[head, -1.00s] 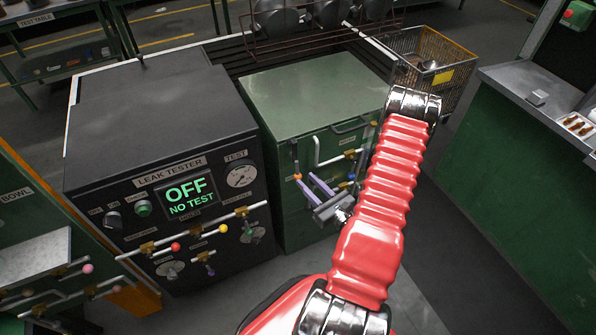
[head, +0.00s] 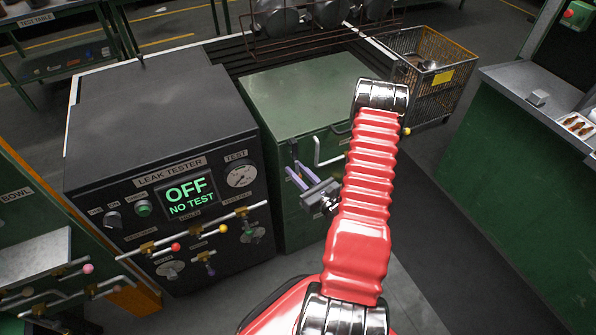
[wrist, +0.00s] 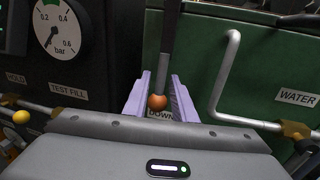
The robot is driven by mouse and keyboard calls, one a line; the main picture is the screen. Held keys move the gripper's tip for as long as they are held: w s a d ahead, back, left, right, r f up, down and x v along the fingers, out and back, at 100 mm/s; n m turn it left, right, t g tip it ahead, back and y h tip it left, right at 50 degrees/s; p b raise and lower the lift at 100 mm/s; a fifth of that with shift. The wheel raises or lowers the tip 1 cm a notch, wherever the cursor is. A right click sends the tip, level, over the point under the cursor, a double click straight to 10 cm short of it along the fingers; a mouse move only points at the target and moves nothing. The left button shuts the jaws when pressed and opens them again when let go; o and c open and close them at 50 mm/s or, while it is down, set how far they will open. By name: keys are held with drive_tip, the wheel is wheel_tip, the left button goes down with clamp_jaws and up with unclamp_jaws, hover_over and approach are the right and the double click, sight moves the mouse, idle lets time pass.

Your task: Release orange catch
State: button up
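The orange catch is a dark lever with an orange ball (wrist: 158,102) at its lower end, on the front of the green cabinet. In the wrist view the ball shows between the two lavender fingers of my gripper (wrist: 160,78). The fingers are apart, with a finger on each side of the ball and no clear contact. In the head view my gripper (head: 293,167) is at the cabinet front and the orange ball is not distinct there. A label reading "DOWN" is partly visible behind the ball.
A bent grey handle (wrist: 223,75) is close right of my fingers. The black leak tester (head: 165,190), showing "OFF NO TEST", stands to the left, with a yellow-knobbed lever (wrist: 21,117). A wire basket (head: 432,95) stands behind my arm to the right.

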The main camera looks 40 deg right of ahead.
clamp_jaws()
drive_tip(key=shift+f, duration=0.1)
drive_tip(key=shift+s+d, duration=0.1)
drive_tip(key=shift+d, duration=0.05)
idle(0.3)
